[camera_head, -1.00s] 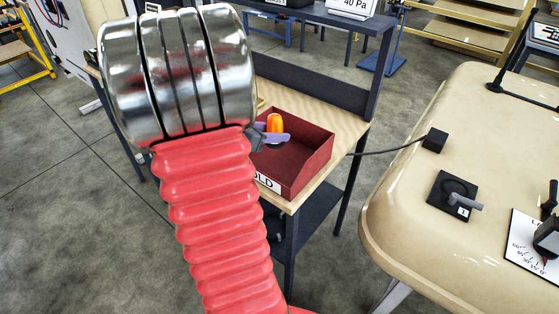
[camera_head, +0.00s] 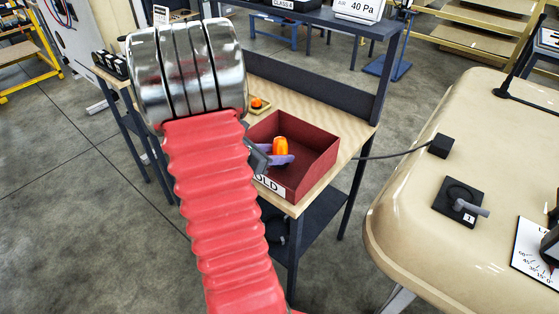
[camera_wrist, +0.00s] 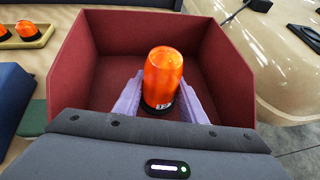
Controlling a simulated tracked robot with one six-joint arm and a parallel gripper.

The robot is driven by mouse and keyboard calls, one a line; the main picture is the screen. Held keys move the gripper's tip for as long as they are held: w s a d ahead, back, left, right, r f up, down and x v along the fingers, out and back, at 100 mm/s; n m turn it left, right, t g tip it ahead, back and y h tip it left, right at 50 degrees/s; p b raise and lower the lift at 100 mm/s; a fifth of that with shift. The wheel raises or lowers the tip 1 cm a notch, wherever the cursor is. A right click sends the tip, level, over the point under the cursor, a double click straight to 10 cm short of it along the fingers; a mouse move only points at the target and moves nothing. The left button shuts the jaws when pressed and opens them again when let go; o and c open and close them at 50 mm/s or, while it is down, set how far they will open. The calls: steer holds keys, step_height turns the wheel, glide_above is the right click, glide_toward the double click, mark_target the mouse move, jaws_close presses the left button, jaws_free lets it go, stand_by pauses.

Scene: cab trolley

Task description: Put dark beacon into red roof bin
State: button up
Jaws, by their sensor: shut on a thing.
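An orange beacon with a black base (camera_head: 280,146) is held over or inside a dark red open bin (camera_head: 318,160) on a workbench. It also shows in the wrist view (camera_wrist: 163,78). My gripper (camera_wrist: 161,98) is shut on it, with one purple finger on each side. The beacon looks upright. The red bin's walls (camera_wrist: 225,75) stand around it on the far side and both sides. I cannot tell whether its base touches the bin floor. The bin's front label is partly hidden and shows "OLD". My red arm sleeve covers part of the bench.
A small yellow tray (camera_wrist: 45,38) with orange beacons stands left of the bin in the wrist view. The bench's dark back panel (camera_head: 305,90) rises behind the bin. A cream rounded surface (camera_head: 410,220) with a switch and a cable lies to the right.

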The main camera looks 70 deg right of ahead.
steer(key=shift+f, duration=1.35)
steer(key=o, duration=1.2)
steer(key=shift+f, duration=0.1)
steer(key=shift+c, duration=0.2)
steer(key=v, duration=1.2)
